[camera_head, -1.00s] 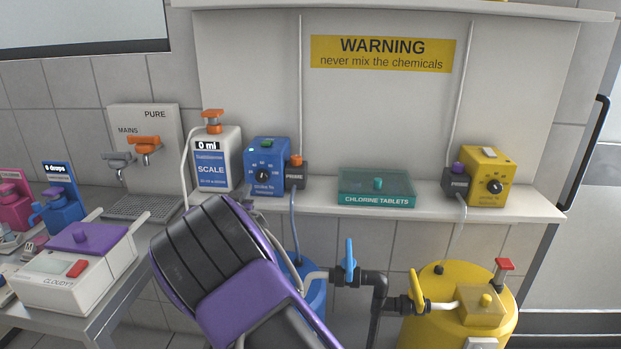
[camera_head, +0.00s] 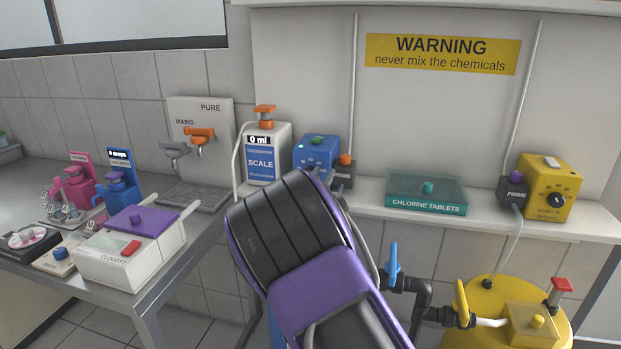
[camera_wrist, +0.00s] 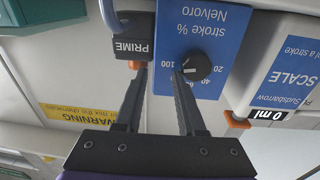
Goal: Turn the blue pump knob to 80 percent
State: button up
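The blue pump (camera_head: 314,152) stands on the shelf between the scale bottle and a dark PRIME block. In the head view my purple and black arm hides its front and knob. In the wrist view, upside down, the blue pump face (camera_wrist: 212,30) shows a black knob (camera_wrist: 193,67) with a white mark. Numbers 20, 40 and 100 are readable around it; the exact setting is unclear. My gripper (camera_wrist: 160,74) is open, its fingers apart with nothing between them. The right finger's tip overlaps the knob's edge in the picture; I cannot tell whether they touch.
The PRIME block (camera_wrist: 134,48) with an orange button lies beside the left fingertip. The scale bottle (camera_head: 265,158) stands left of the pump. A teal chlorine box (camera_head: 426,194) and yellow pump (camera_head: 548,187) are farther right. Some shelf is bare between the boxes.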

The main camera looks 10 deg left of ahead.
jog(key=s+a, duration=0.2)
jog(key=s, duration=1.7)
jog(key=shift+a+f+y+p, duration=0.2)
jog(key=shift+a+y+p, duration=0.1)
jog(key=shift+p, duration=0.15)
dwell(0.4)
jog(key=shift+w, duration=0.1)
dwell(0.3)
jog(key=s, duration=1.7)
jog(key=shift+s+a+f+p, duration=0.15)
jog(key=shift+s+a+p, duration=0.15)
jog(key=shift+a, duration=0.15)
jog(key=shift+w, duration=0.2)
